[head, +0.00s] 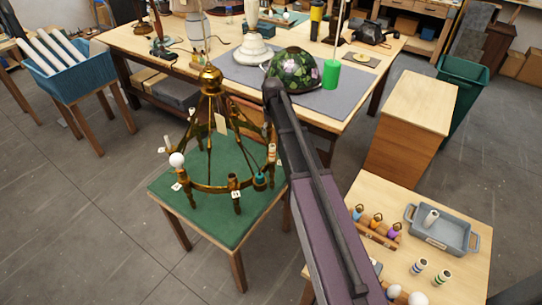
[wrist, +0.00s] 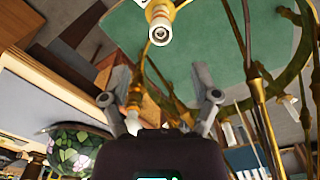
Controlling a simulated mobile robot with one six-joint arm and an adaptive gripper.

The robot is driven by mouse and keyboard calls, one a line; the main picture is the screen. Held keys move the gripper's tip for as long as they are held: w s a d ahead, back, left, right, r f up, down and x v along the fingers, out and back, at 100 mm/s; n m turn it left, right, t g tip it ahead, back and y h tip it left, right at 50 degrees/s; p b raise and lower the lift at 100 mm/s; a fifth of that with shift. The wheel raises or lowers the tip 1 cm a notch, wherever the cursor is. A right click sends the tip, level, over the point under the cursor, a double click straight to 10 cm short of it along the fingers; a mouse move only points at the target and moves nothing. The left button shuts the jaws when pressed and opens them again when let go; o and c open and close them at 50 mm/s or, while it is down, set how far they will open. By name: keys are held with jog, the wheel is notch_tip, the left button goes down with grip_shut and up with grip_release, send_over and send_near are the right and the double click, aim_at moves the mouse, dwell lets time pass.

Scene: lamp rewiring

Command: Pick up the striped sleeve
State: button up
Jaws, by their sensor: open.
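Two short white sleeves with darker bands stand on the small wooden table at the lower right of the head view: one with a dark band (head: 419,267) and one with a greenish band (head: 442,277). My gripper (wrist: 160,75) is open in the wrist view, its two fingers apart. In the head view my arm hides it. A white socket piece with an orange band (wrist: 160,22) on the brass chandelier (wrist: 246,60) shows beyond the fingertips. Another pale piece (wrist: 132,118) shows beside the left finger; I cannot tell whether it touches.
The chandelier stands on a green-topped table (head: 225,229), with sleeves and a white bulb on its ring. A grey tray (head: 462,238) holding a white sleeve and a rack of coloured pieces (head: 372,236) share the small table. A flowered lampshade (head: 291,68) sits on the workbench.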

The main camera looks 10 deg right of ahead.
aim_at(272, 147)
jog(key=shift+f+b, duration=3.15)
jog(key=shift+f, duration=0.35)
jog(key=shift+f, duration=0.1)
jog(key=shift+f+b, duration=2.5)
jog(key=shift+b, duration=0.1)
jog(key=c, duration=0.9)
jog(key=shift+c, duration=0.2)
jog(key=shift+r, duration=0.2)
notch_tip(272, 147, up, 10)
jog(key=p, duration=1)
jog(key=shift+f, duration=0.15)
